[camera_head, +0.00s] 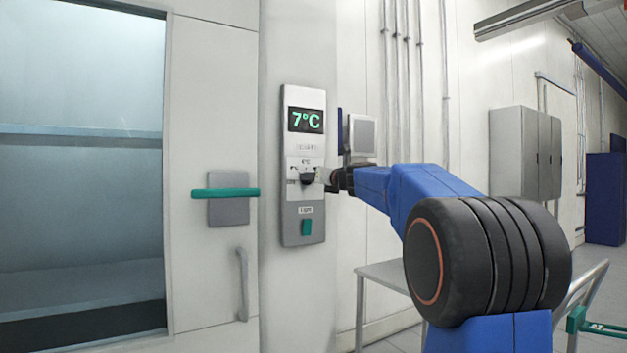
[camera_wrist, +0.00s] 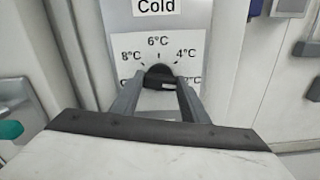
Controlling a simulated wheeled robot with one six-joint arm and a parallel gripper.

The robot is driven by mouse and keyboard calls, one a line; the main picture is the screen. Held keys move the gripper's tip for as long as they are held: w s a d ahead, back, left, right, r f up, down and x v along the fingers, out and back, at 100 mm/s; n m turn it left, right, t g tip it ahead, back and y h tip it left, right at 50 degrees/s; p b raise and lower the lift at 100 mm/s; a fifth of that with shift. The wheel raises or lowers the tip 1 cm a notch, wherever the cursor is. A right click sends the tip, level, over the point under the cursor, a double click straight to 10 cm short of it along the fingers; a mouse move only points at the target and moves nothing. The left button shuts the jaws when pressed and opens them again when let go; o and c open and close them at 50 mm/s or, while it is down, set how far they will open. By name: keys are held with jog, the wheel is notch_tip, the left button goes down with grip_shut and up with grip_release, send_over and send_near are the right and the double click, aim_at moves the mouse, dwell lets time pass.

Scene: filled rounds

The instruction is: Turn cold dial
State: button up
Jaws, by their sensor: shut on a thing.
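The cold dial (camera_head: 307,178) is a black knob on a grey wall panel (camera_head: 289,222). In the wrist view the dial (camera_wrist: 160,73) sits below a "Cold" label, with marks 8°C, 6°C and 4°C around it. The lowest labels on both sides are partly hidden by my fingers. The green display (camera_head: 305,120) above it reads 7°C. My gripper (camera_wrist: 158,88) is shut on the dial, one finger on each side. In the head view my gripper (camera_head: 322,181) reaches the panel from the right. I cannot tell which mark the dial points to.
A green switch (camera_head: 306,227) is below the dial. Left of the panel is a cold-room door with a teal handle (camera_head: 225,193) and a glass window (camera_head: 80,160). A grey box (camera_head: 361,135) is on the wall to the right. A metal table (camera_head: 385,272) stands below my arm.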

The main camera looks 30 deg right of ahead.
jog(key=shift+f, duration=0.1)
jog(key=o, duration=1.1)
jog(key=shift+c, duration=0.2)
jog(key=s, duration=1.7)
jog(key=shift+s+d, duration=0.2)
jog(key=shift+d, duration=0.1)
